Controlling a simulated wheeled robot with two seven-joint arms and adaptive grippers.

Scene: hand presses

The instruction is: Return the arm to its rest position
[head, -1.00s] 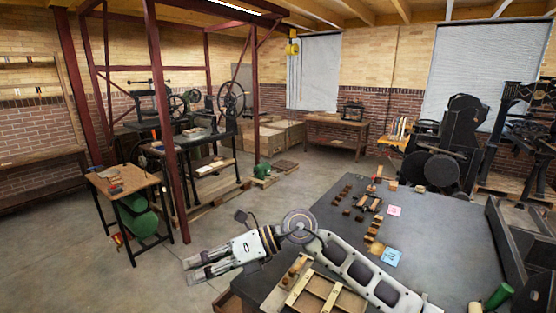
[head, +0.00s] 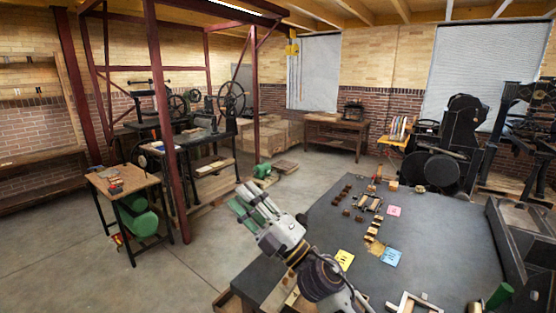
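My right arm comes in from the bottom right, over the near left part of the dark table. Its gripper (head: 246,203) points up and left, past the table's left edge and over the concrete floor. Its two fingers are apart, and I see nothing held between them. Green surfaces show along the fingers. My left gripper is not in view.
The dark table (head: 455,240) holds small wooden blocks (head: 372,238), a yellow note (head: 344,260), a blue note (head: 391,257) and a pink note (head: 394,211). A wooden side table (head: 124,181) and a red steel frame post (head: 172,130) stand left. Floor between is clear.

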